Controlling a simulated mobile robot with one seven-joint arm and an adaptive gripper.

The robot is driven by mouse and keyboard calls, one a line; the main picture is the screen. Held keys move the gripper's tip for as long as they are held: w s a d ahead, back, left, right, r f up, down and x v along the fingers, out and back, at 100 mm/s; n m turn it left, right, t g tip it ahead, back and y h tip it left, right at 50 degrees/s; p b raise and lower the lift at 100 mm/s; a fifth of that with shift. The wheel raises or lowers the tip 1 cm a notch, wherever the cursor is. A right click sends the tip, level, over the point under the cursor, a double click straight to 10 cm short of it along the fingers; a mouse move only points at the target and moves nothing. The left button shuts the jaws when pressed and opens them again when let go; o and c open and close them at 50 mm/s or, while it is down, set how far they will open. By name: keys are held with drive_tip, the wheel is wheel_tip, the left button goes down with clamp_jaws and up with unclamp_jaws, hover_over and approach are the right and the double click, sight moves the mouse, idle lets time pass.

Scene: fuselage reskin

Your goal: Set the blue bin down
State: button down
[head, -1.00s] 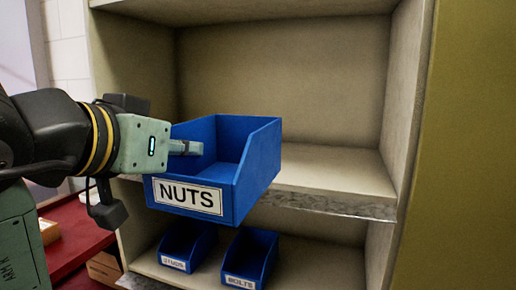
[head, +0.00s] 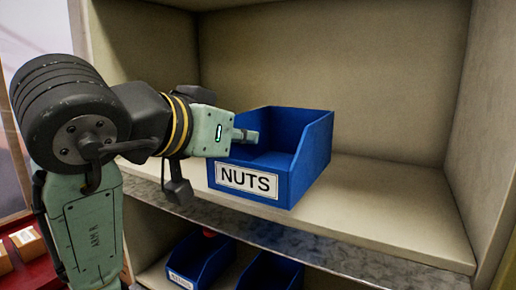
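The blue bin (head: 308,160) with a white NUTS label is upright at the upper shelf board (head: 390,210), its label facing forward. My gripper (head: 250,137) comes in from the left and is shut on the bin's left wall. One finger shows inside the bin; the other is hidden behind the wall. The bin's base appears to be at or just above the shelf board, behind its front edge; I cannot tell whether it touches. The inside of the bin that I can see looks empty.
Two smaller blue bins (head: 200,262) (head: 270,272) stand on the lower shelf, partly cut off. The upper shelf is clear right of the NUTS bin, up to the side wall (head: 485,150). A red surface with cardboard boxes (head: 28,243) is at lower left.

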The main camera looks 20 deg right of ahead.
drive_tip(key=w+d+p, duration=0.1)
drive_tip(key=w, duration=0.3)
drive_tip(key=w+d+p, duration=0.1)
drive_tip(key=w, duration=0.3)
drive_tip(key=w+d+f+p, duration=0.1)
drive_tip(key=w+d+p, duration=0.1)
drive_tip(key=w, duration=0.2)
drive_tip(key=shift+w, duration=0.35)
drive_tip(key=shift+w+f, duration=0.1)
drive_tip(key=shift+f, duration=0.05)
drive_tip(key=shift+f+p, duration=0.5)
drive_tip(key=shift+f, duration=1.2)
drive_tip(key=shift+f, duration=0.15)
drive_tip(key=shift+f, duration=0.1)
drive_tip(key=c, duration=1.8)
unclamp_jaws()
